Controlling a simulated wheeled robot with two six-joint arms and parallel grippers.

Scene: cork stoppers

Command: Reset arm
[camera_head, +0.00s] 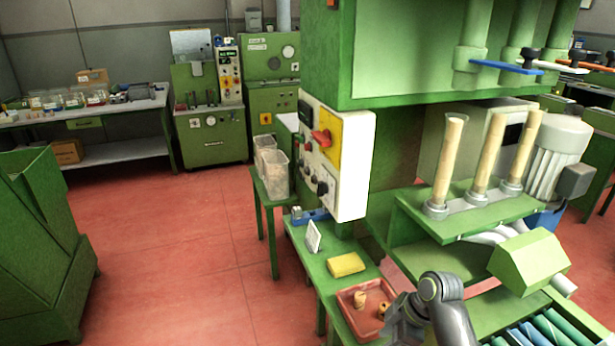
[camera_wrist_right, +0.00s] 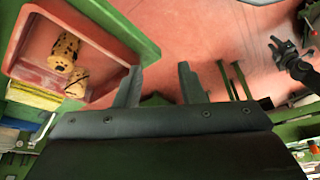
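My right gripper (camera_head: 392,322) is at the right edge of a red tray (camera_head: 346,306) in the head view, partly cut off by the frame. In the right wrist view its two fingers (camera_wrist_right: 159,86) are apart with nothing between them. The tray (camera_wrist_right: 125,40) lies at the left there. Two corks lie in it: a speckled cork (camera_wrist_right: 64,50) and a paler cork (camera_wrist_right: 77,84). The head view also shows these corks (camera_head: 360,299). A dark gripper-like shape (camera_wrist_right: 290,62), probably my left gripper, is far off at the right of the wrist view; its opening is unclear.
A green machine with a control box (camera_head: 350,160) and upright cork-filled tubes (camera_head: 450,160) stands close by. Red floor (camera_head: 180,250) is open at the left.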

